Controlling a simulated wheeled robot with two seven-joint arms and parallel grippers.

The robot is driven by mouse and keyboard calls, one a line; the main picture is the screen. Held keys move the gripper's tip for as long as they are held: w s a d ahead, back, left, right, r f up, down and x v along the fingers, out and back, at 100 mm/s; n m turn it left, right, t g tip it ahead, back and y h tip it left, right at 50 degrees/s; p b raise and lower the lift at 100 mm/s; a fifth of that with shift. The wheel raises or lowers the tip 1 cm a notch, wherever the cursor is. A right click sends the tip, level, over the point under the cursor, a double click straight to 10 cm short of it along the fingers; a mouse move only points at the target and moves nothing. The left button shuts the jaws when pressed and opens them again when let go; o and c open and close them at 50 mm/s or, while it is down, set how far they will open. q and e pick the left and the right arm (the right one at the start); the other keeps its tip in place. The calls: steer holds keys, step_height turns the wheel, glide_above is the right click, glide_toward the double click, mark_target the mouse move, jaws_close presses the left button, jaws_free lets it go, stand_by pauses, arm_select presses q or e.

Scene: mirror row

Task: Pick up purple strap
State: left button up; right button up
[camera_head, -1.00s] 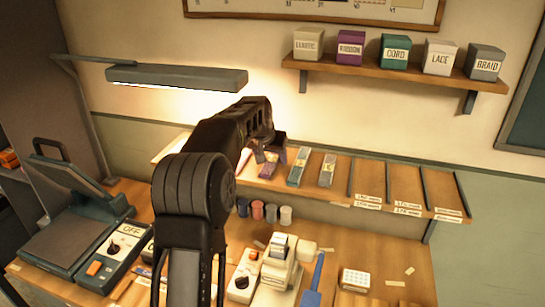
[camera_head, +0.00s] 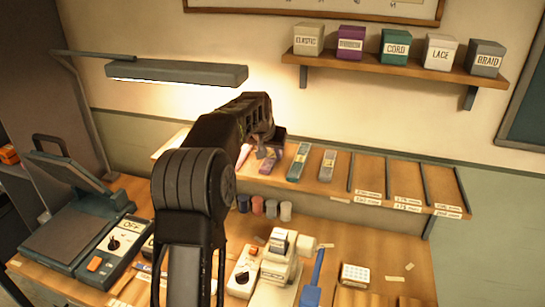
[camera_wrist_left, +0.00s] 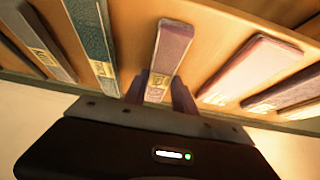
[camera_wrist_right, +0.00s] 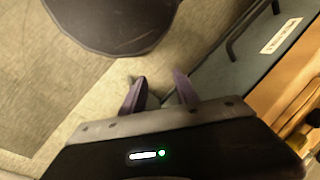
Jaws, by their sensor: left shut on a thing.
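The purple strap (camera_wrist_left: 172,50) is a flat mauve-purple bar with a gold label near its near end. It sits between the fingers of my left gripper (camera_wrist_left: 160,92), which is shut on it at the labelled end. In the head view the strap (camera_head: 267,166) shows just below my left gripper (camera_head: 268,146), at the sloped shelf. I cannot tell whether it touches the shelf. My right gripper (camera_wrist_right: 160,92) is open and empty, above the floor beside a grey-blue surface.
On the sloped shelf (camera_head: 375,176), a teal strap (camera_head: 298,162) and a grey strap (camera_head: 327,165) lie right of the purple one. Pink straps (camera_wrist_left: 250,68) lie on its other side. Labelled boxes (camera_head: 396,46) stand above. A lamp (camera_head: 178,73) hangs to the left.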

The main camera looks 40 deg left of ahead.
arm_select(q)
jaws_close()
steer(key=shift+r, duration=0.2)
stand_by(0.3)
steer(key=shift+r, duration=0.1)
steer(key=shift+s, duration=0.1)
